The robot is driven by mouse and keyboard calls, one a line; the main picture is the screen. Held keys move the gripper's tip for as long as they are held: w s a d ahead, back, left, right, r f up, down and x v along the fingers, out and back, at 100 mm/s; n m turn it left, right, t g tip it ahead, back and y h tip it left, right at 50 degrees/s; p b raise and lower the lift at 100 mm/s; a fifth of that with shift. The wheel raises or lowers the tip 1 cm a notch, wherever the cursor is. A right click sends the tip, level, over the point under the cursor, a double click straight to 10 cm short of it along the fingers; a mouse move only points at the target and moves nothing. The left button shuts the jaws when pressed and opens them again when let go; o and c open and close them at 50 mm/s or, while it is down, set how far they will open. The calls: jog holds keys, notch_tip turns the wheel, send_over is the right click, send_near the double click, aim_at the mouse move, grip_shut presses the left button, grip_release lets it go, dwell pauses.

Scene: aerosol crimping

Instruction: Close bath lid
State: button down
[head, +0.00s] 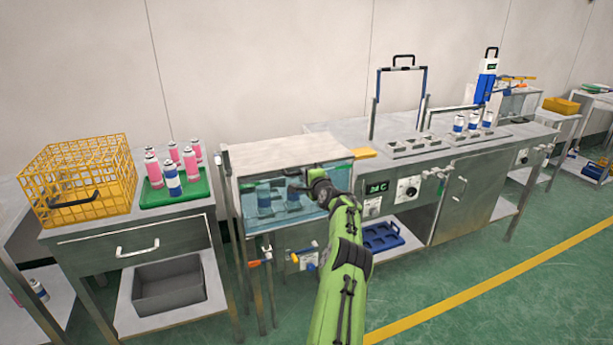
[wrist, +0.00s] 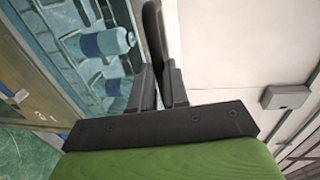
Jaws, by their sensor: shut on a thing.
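The bath (head: 262,228) is a metal-framed tank between the left table and the long bench. Blue water and several submerged cans show through its open or clear front. Its pale lid (head: 285,153) spans the top; I cannot tell its exact angle. My gripper (head: 318,181) is at the front right of the bath, just below the lid's front edge. In the wrist view my gripper (wrist: 158,85) is shut on a dark upright bar, seemingly the lid handle (wrist: 153,35). A blue-banded can (wrist: 105,43) lies in the water to the left.
A yellow wire basket (head: 80,180) and a green tray (head: 185,190) with pink cans and a blue one stand on the left table. The bench (head: 350,130) is right of the bath. Valves with orange and blue handles (head: 305,248) stick out below the bath.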

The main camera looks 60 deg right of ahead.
jog(key=c, duration=1.1)
grip_release()
notch_tip(320, 180, down, 3)
jog(key=shift+a+f+y, duration=0.1)
jog(key=shift+y, duration=0.2)
jog(key=shift+s, duration=0.1)
jog(key=v, duration=0.5)
jog(key=r+p+v, duration=0.1)
jog(key=v, duration=0.4)
jog(key=p+v, duration=0.1)
jog(key=v, duration=0.5)
jog(key=shift+w+r, duration=0.15)
jog(key=shift+w, duration=0.05)
